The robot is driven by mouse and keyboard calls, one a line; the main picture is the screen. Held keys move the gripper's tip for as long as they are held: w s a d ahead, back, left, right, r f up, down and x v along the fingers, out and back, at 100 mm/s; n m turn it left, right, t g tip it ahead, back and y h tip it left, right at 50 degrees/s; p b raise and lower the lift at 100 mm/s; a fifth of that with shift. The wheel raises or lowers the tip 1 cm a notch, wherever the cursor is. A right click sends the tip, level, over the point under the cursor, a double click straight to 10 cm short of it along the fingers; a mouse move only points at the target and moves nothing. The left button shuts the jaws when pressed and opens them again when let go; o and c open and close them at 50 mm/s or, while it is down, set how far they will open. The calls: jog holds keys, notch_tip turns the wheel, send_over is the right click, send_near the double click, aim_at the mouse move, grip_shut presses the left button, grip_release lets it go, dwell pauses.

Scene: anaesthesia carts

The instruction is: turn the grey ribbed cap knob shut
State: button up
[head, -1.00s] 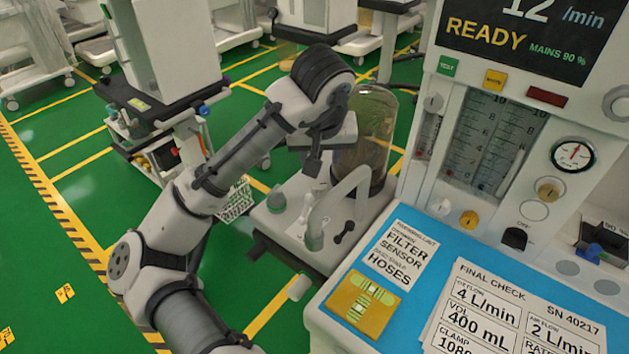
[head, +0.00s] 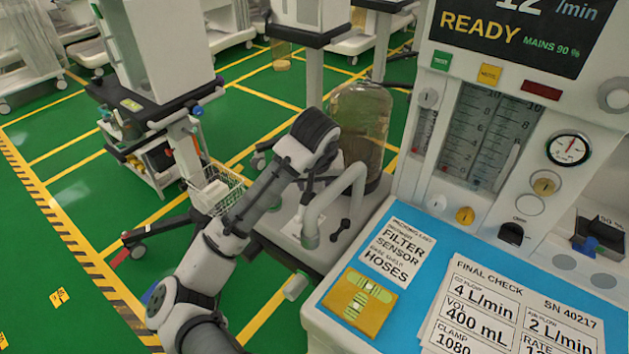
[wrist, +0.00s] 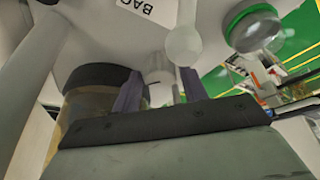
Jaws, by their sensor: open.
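In the wrist view my gripper (wrist: 160,75) is open, with its two dark purple-grey fingers apart. A short pale grey cylinder (wrist: 158,68) shows between the fingertips, but I cannot tell whether it is the grey ribbed cap knob, as no ribs show. No finger is clearly touching it. A pale ball-ended post (wrist: 184,44) stands just past it. In the head view my wrist covers the left part of the white breathing block and mostly hides my gripper. A grey collar (head: 310,240) shows at the lower end of the pale bent tube (head: 336,200).
An amber canister with a clear dome (head: 360,120) stands right behind my wrist. The blue worktop (head: 410,268) and machine front are at the right. A clear green-ringed dome (wrist: 255,28) is right of the fingers.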

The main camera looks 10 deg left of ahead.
jog(key=c, duration=0.7)
jog(key=shift+m, duration=0.4)
jog(key=m+h, duration=0.1)
jog(key=m, duration=0.2)
jog(key=shift+a+m+h, duration=0.1)
jog(key=shift+m+h, duration=0.3)
jog(key=m+h, duration=0.1)
jog(key=m, duration=0.3)
jog(key=shift+a+m+h+p, duration=0.15)
jog(key=shift+m+h+p, duration=0.15)
jog(key=shift+h+p, duration=0.1)
jog(key=m+g+p, duration=0.1)
jog(key=m+p, duration=0.1)
jog(key=m, duration=0.1)
jog(key=m+g+h+p, duration=0.1)
jog(key=m+p, duration=0.1)
jog(key=m, duration=0.1)
jog(key=shift+w+a+r+h, duration=0.15)
jog(key=shift+w+r+h, duration=0.05)
jog(key=shift+h, duration=0.1)
jog(key=shift+w+f+m+g+h+p, duration=0.15)
jog(key=shift+m+g+p, duration=0.45)
jog(key=shift+m, duration=0.65)
jog(key=shift+s+m+g+h+p, duration=0.15)
jog(key=shift+m+g+p, duration=0.15)
jog(key=shift+m+p, duration=0.75)
jog(key=shift+w+m, duration=0.1)
jog(key=shift+m, duration=0.2)
